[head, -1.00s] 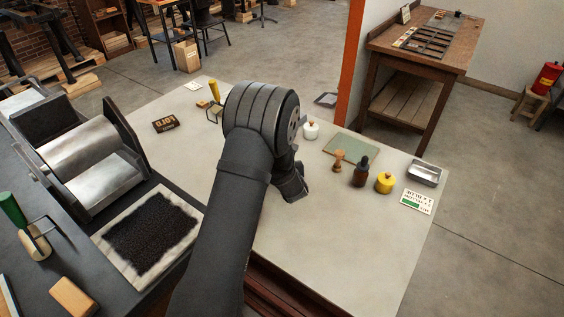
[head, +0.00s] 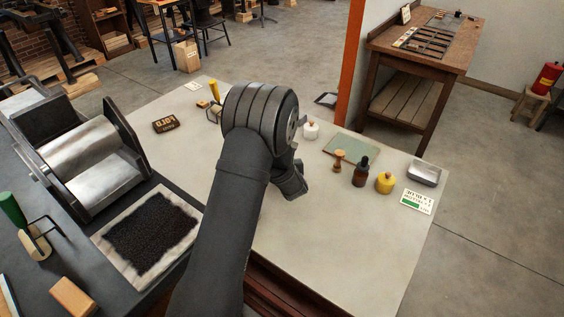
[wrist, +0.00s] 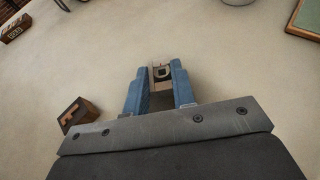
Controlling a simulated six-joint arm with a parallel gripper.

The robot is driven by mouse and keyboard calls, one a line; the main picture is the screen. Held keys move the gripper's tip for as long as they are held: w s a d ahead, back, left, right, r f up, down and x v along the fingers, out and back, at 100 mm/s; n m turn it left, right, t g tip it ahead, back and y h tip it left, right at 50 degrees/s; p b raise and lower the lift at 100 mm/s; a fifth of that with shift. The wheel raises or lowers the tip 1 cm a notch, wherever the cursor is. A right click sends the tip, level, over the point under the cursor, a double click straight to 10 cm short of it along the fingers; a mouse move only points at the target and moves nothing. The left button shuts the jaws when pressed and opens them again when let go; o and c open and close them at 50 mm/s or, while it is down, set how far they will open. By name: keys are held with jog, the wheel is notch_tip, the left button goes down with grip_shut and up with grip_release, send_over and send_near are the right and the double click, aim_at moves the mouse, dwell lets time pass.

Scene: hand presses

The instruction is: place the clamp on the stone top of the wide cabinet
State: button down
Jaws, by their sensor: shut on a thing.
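My gripper (wrist: 160,88) has two blue fingers in the wrist view. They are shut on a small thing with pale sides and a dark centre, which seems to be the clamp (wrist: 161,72). Most of it is hidden between the fingers. The pale stone top (head: 335,235) of the wide cabinet fills the middle of the head view and lies under the gripper in the wrist view (wrist: 230,75). I cannot tell whether the held thing touches the top. In the head view my arm hides the fingers and the held thing.
A small wooden block (wrist: 79,113) lies left of the fingers. A dark lettered block (head: 165,123) stands at the far left. A green mat (head: 352,149), brown bottle (head: 361,172), yellow jar (head: 384,183) and metal tray (head: 424,173) stand right. The front centre of the top is clear.

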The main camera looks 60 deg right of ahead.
jog(key=shift+r, duration=0.55)
notch_tip(320, 180, up, 3)
jog(key=shift+f, duration=0.2)
jog(key=s+a+r, duration=0.1)
jog(key=s+r, duration=0.6)
jog(key=s, duration=0.5)
jog(key=s+a+r+m+g+h, duration=0.2)
jog(key=s+a+r+m+g, duration=0.1)
jog(key=r, duration=0.6)
jog(key=s+a+r+m+g+h, duration=0.1)
jog(key=s+a+r+m+g, duration=0.3)
jog(key=r, duration=0.5)
jog(key=shift+s+a+r+h, duration=0.4)
jog(key=shift+s+a, duration=0.25)
jog(key=shift+a, duration=0.1)
